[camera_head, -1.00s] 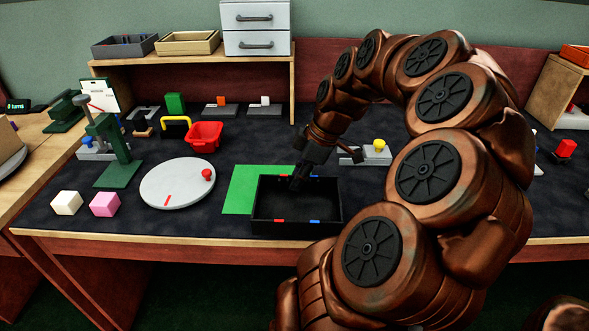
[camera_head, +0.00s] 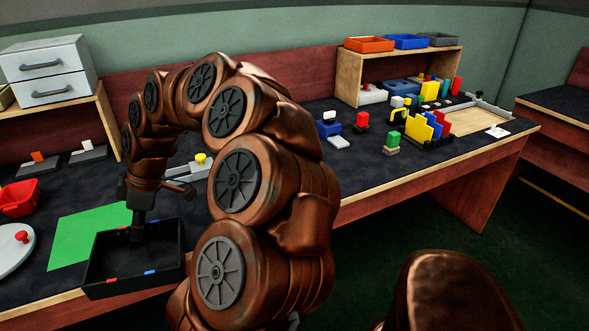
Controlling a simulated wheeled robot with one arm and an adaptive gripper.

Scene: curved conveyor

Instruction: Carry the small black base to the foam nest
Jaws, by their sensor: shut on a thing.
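I cannot pick out the foam nest with certainty in this view. My arm hides part of the bench behind and to the right of the tray.
A green mat (camera_head: 84,238) lies behind the tray. A red bin (camera_head: 19,198) and a white disc (camera_head: 10,250) are at left. A yellow-knobbed fixture (camera_head: 201,160) stands behind my arm. Coloured blocks and a wooden board (camera_head: 476,120) crowd the right. The bench's front right is clear.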

